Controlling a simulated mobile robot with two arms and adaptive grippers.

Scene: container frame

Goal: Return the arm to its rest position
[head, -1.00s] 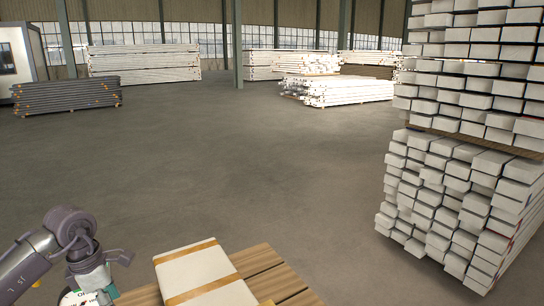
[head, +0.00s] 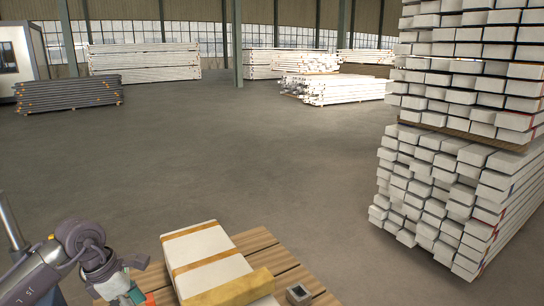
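My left arm comes in from the lower left corner. Its gripper (head: 134,279) hangs just left of the white box and looks apart from it. Small green and red parts show at its lower end, and I cannot tell whether they belong to the gripper or to something behind it. Whether its fingers are open or shut is unclear. My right arm and gripper are not in view.
A white box with tan bands (head: 207,257) lies on a wooden pallet (head: 262,247). Tall stacks of white beams (head: 455,180) stand at right. The middle floor is clear.

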